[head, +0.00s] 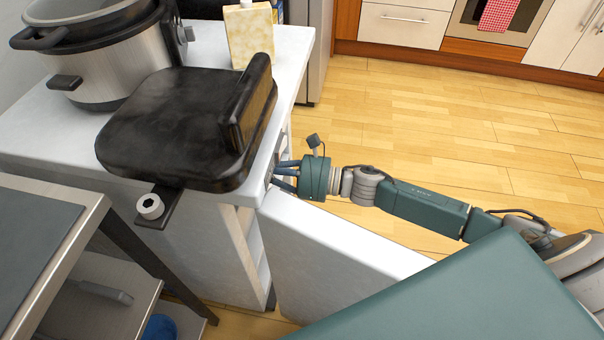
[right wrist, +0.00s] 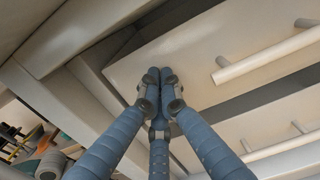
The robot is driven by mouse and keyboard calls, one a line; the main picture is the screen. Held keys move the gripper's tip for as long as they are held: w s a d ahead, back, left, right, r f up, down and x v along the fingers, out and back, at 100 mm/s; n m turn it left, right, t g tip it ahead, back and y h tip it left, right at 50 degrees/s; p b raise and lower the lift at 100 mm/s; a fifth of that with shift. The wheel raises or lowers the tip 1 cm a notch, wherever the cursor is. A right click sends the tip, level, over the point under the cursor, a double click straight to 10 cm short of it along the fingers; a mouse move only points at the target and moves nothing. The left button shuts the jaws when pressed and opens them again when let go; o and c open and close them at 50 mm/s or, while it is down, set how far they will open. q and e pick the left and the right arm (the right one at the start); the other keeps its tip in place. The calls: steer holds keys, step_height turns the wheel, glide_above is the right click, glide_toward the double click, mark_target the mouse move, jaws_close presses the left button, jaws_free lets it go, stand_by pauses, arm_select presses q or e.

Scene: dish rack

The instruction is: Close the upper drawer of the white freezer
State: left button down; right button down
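The white freezer (head: 240,218) stands at the left in the head view, with its door (head: 345,245) swung open. My right gripper (head: 280,176) reaches into the freezer opening above the door, and its tips are partly hidden by the freezer's side. In the right wrist view its blue fingers (right wrist: 155,75) are drawn together, with nothing visible between them. The tips are at the left part of a pale drawer front (right wrist: 195,60) with a bar handle (right wrist: 265,55); I cannot tell whether they touch. Another drawer front (right wrist: 225,125) shows beyond a dark gap. My left gripper is not in view.
A black grill (head: 180,130), a steel cooker (head: 110,75) and a carton (head: 249,35) stand on the freezer top. A metal shelf unit (head: 75,195) is at the left front. The wooden floor (head: 450,120) at the right is clear.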

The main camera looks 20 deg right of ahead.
steer(key=v, duration=1.1)
